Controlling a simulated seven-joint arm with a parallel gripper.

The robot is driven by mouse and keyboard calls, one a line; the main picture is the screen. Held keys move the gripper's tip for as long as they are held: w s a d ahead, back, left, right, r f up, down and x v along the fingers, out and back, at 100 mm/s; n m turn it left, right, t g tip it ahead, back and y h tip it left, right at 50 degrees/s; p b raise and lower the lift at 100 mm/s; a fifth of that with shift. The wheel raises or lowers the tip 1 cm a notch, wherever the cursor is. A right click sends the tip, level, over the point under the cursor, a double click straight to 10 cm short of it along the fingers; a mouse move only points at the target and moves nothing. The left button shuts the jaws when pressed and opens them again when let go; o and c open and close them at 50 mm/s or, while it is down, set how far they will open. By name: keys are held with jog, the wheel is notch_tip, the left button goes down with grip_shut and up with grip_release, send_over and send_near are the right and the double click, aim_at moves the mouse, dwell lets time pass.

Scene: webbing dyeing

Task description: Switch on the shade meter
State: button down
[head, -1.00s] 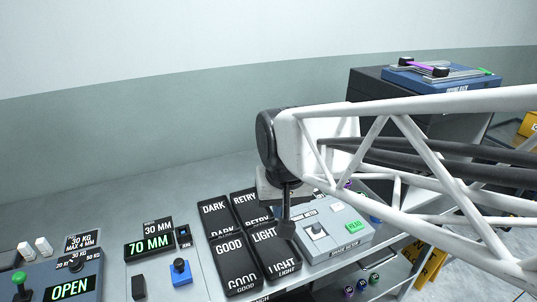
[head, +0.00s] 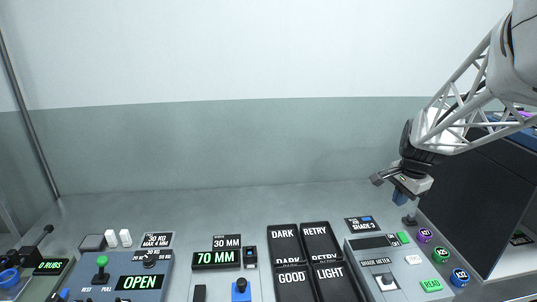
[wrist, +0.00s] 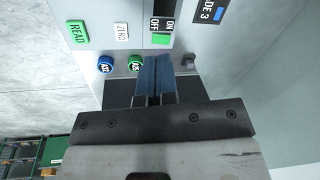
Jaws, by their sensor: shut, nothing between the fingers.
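My gripper (head: 402,199) is above the meter's far right edge, pointing down. Its blue fingers (wrist: 153,78) are shut and empty, apart from the switch in the wrist view.
Purple, green and blue round pots (head: 425,235) stand right of the meter. A grey post (wrist: 188,60) is near my fingers. Black sample trays (head: 290,285) lie left of the meter. A dark cabinet (head: 470,190) stands at right. The back of the bench is clear.

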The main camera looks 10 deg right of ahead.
aim_at(401, 234)
jog(key=w+d+f+m, duration=0.3)
jog(key=d, duration=0.5)
jog(key=shift+d+f, duration=0.15)
jog(key=shift+d, duration=0.15)
jog(key=shift+w+f, duration=0.4)
jog(key=shift+f, duration=1.9)
jog(key=shift+w+f, duration=0.35)
jog(key=shift+f, duration=1.95)
jog(key=shift+w+f, duration=0.4)
jog(key=shift+f, duration=1.9)
